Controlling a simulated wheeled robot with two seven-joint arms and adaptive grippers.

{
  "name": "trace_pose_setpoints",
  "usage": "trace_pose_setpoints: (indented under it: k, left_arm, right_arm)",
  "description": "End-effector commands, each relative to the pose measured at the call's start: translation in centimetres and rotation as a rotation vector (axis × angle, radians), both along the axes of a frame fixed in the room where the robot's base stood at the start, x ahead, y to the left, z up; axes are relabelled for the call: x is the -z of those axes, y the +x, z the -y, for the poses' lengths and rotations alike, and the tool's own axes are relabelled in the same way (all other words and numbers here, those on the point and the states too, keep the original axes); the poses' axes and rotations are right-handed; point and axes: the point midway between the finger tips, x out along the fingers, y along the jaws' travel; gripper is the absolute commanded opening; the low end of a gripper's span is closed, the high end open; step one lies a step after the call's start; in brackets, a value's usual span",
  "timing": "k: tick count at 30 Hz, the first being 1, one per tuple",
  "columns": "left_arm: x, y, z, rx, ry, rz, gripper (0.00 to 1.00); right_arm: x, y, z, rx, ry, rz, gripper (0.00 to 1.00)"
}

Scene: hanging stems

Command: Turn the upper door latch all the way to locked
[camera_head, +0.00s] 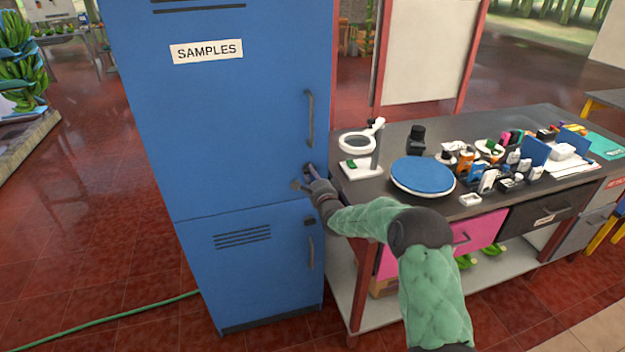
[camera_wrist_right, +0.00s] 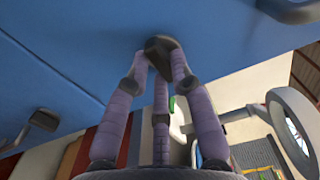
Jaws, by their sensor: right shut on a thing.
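The blue cabinet's upper door (camera_head: 240,110) carries a SAMPLES label and a dark vertical handle (camera_head: 310,118). My right gripper (camera_head: 304,179) is at this door's lower right corner, below the handle. In the right wrist view, its purple fingers (camera_wrist_right: 162,66) close around the dark upper door latch (camera_wrist_right: 160,44). The fingers cover much of the latch, so I cannot tell its exact angle. The lower door latch (camera_head: 309,222) sits at the top right of the lower door (camera_head: 250,265); it also shows in the right wrist view (camera_wrist_right: 43,119). My left gripper is out of view.
A dark-topped bench (camera_head: 395,205) stands right beside the cabinet. A white magnifier (camera_head: 357,143), a blue round disc (camera_head: 422,175) and several small items are on it. A green hose (camera_head: 110,320) lies on the red tiled floor, which is open left of the cabinet.

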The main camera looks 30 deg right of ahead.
Motion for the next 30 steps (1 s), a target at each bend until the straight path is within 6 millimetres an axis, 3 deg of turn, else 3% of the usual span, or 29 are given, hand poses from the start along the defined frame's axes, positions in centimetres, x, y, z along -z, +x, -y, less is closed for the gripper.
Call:
trace_pose_setpoints:
  k: [17,18,21,30]
  left_arm:
    - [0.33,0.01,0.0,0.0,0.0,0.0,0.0]
    - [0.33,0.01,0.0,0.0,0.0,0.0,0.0]
    - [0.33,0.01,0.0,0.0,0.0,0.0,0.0]
    - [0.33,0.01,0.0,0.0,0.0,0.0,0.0]
  right_arm:
    - [-0.01,-0.01,0.06,0.002,0.038,0.009,0.0]
    - [0.0,-0.01,0.06,0.002,0.038,0.009,0.26]
    - [0.0,-0.01,0.06,0.002,0.038,0.009,0.48]
    - [0.01,-0.03,0.01,0.001,0.036,0.009,0.48]
